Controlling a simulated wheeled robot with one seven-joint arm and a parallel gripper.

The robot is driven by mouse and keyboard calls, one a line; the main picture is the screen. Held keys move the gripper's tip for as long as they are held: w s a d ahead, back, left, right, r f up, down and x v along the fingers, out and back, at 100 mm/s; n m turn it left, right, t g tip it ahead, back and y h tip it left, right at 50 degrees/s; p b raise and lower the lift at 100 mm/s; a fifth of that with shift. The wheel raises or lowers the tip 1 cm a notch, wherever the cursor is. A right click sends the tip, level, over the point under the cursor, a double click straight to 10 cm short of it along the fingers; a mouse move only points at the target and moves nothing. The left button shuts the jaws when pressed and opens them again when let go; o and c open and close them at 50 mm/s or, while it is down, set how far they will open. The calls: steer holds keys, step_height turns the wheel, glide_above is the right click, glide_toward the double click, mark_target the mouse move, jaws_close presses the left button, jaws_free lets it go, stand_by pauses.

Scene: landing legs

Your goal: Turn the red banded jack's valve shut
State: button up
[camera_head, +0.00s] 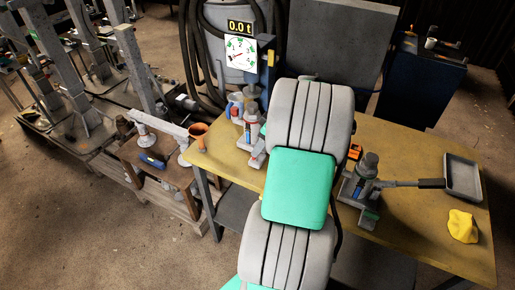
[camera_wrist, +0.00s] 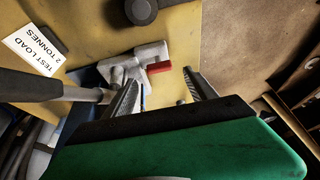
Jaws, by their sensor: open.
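In the wrist view, a grey jack base (camera_wrist: 148,52) lies on the yellow bench top, with a red piece (camera_wrist: 158,67) sticking out to the right. I cannot tell if the red piece is the valve or the band. My gripper (camera_wrist: 162,78) is open, its fingers either side of the view below the red piece, with nothing held. In the head view, a jack (camera_head: 252,132) stands just left of my arm, partly covered by it. My gripper is hidden there. A second jack (camera_head: 366,175) stands right of my arm, with a long black-gripped handle.
A gauge panel (camera_head: 239,52) reads 0.0 t. A "TEST LOAD 2 TONNES" card (camera_wrist: 32,50) shows in the wrist view.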

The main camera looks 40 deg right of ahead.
steer(key=x, duration=0.4)
steer(key=shift+w+f, duration=0.1)
steer(key=shift+f, duration=0.2)
steer(key=shift+c, duration=0.4)
steer(key=c, duration=1.3)
